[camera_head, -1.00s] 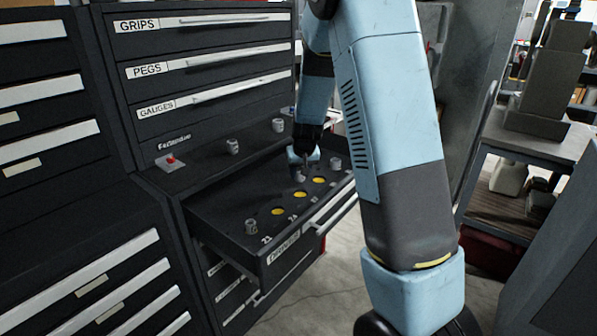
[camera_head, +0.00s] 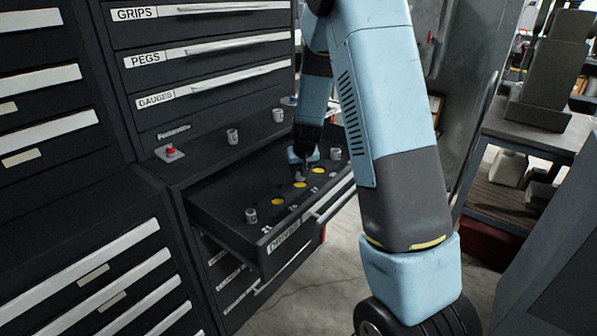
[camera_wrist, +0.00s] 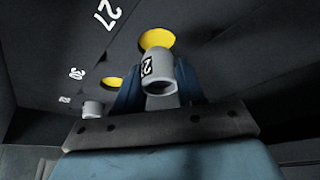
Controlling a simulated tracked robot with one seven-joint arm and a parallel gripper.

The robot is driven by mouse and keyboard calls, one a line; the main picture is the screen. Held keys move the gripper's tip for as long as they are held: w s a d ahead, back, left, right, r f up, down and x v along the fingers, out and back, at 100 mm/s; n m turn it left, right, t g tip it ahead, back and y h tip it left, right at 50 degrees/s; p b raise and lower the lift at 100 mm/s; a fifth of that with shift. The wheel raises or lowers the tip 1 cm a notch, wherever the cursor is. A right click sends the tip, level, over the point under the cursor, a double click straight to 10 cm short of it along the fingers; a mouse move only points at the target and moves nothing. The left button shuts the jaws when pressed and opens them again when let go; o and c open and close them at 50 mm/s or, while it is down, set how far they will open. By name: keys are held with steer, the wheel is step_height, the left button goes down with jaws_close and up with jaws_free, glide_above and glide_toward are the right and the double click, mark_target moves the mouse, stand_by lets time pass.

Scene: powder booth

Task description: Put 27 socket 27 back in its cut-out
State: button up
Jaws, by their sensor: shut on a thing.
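My gripper (camera_wrist: 158,90) is shut on a grey socket (camera_wrist: 161,78) with a partly visible number starting with 2. In the head view my gripper (camera_head: 304,164) hangs low over the open drawer (camera_head: 225,205). In the wrist view a yellow round cut-out (camera_wrist: 156,38) shows just beyond the held socket, which overlaps its near edge. The white label 27 (camera_wrist: 107,13) lies to its left. The socket's far end is hidden, so I cannot tell whether it touches the drawer floor.
Other empty yellow cut-outs (camera_head: 278,201) lie in the drawer. One socket (camera_head: 251,215) stands at the drawer's near left, another (camera_head: 335,153) at the far right.

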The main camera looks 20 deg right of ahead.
mark_target(301, 181)
steer(key=shift+f, duration=1.1)
stand_by(0.9)
steer(key=shift+s+f, duration=0.4)
steer(key=shift+f, duration=0.15)
stand_by(1.0)
steer(key=o, duration=1.1)
steer(key=shift+o, duration=0.6)
steer(key=v, duration=1.4)
steer(key=shift+w+r, duration=0.25)
steer(key=shift+r, duration=0.15)
steer(key=s+r+y, duration=0.1)
steer(key=s+r, duration=1.2)
steer(key=s, duration=0.2)
steer(key=s+r, duration=0.2)
steer(key=s, duration=0.6)
steer(key=s+r+t, duration=0.1)
steer(key=s+r, duration=0.1)
steer(key=s, duration=0.6)
steer(key=shift+s+a+r+h, duration=0.2)
steer(key=shift+s+r+h, duration=0.05)
steer(key=shift+r+h, duration=0.15)
